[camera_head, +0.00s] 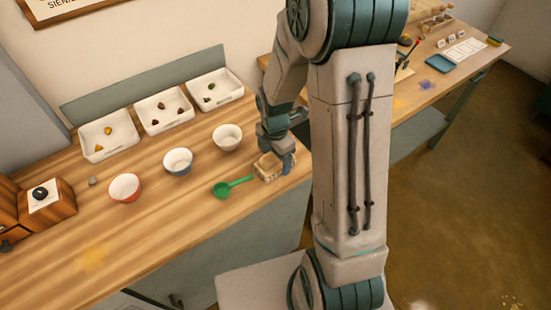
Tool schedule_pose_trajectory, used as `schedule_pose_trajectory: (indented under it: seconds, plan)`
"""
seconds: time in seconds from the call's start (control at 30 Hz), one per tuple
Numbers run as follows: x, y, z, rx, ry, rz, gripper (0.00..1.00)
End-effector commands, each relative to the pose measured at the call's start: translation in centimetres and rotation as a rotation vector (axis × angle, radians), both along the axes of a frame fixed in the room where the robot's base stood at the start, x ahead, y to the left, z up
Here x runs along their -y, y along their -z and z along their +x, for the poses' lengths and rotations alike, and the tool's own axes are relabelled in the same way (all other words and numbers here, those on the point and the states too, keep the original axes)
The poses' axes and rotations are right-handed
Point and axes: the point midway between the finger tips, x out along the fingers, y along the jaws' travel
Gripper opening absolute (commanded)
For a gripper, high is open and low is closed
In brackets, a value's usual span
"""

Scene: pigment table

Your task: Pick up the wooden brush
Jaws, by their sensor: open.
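A small tan, block-shaped thing with a pale side, which looks like the wooden brush (267,169), lies near the right front corner of the wooden table. My gripper (287,164) is low over the table at its right end, close beside or partly over it. The gripper is open. I cannot tell whether the fingers touch the brush. Part of the gripper is hidden behind my arm.
A green scoop (232,187) lies just left of the brush. A white bowl (227,137), a blue bowl (178,161) and a red bowl (125,187) stand in a row. White trays (97,152) stand behind.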

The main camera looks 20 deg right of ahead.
Motion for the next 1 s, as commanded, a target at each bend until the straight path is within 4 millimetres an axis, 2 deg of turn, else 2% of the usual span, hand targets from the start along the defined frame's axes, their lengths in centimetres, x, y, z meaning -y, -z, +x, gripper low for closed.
schedule_pose_trajectory:
  seconds: [0.27,0.37,0.4,0.47,0.8,1.0]
  plan:
    - [0.0,0.3,0.0,0.001,0.000,0.000,0.80]
    - [0.0,0.3,0.0,0.001,0.000,0.000,0.55]
    - [0.0,0.3,0.0,0.001,0.000,0.000,0.44]
    - [0.0,0.3,0.0,0.001,0.000,0.000,0.29]
    - [0.0,0.1,0.0,0.002,0.001,0.000,0.29]
    - [0.0,-1.0,0.1,0.004,0.001,0.001,0.29]
